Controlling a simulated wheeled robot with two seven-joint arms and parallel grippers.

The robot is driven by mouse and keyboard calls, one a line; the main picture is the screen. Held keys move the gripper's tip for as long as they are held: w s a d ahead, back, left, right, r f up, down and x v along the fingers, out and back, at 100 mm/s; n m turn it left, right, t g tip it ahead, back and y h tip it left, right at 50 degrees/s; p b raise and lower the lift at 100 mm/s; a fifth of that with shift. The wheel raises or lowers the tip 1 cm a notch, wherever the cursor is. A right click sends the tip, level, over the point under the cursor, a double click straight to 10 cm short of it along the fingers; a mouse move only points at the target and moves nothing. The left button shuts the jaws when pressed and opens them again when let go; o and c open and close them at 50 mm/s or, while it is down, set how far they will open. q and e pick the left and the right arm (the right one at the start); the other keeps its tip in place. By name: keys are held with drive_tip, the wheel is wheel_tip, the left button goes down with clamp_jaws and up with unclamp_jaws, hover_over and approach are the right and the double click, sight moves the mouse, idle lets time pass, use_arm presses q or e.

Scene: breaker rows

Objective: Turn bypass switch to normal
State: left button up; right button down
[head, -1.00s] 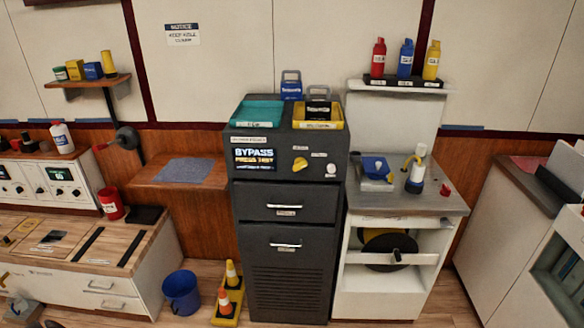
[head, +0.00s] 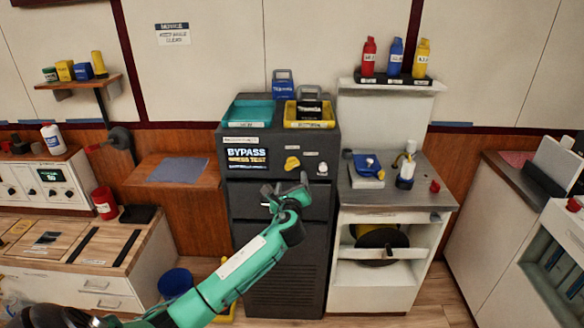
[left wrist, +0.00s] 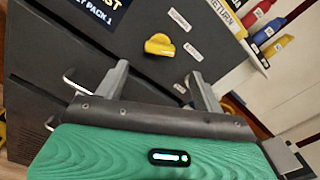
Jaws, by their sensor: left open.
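The bypass switch is a yellow knob (head: 292,163) on the upper front panel of the dark grey cabinet (head: 280,290). It also shows in the left wrist view as a yellow knob (left wrist: 159,44), with small white labels beside it. My left gripper (head: 286,188) is in front of the cabinet, just below the knob in the head view. In the left wrist view its two fingers (left wrist: 158,82) are apart with nothing between them, and the knob lies beyond the fingertips. A lit screen (head: 247,159) reading "BYPASS" is left of the knob. My right gripper is not in view.
A teal tray (head: 247,113) and a yellow tray (head: 310,117) sit on the cabinet top. Drawer handles are on the cabinet front below the panel. A grey-topped bench (head: 395,200) stands close on the right. A blue bucket (head: 176,282) is on the floor, partly behind my arm.

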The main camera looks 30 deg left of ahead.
sight(292, 167)
use_arm(q)
drive_tip(key=x, duration=0.9)
drive_tip(key=shift+w+p, duration=0.15)
drive_tip(key=shift+p, duration=0.25)
drive_tip(key=c, duration=1)
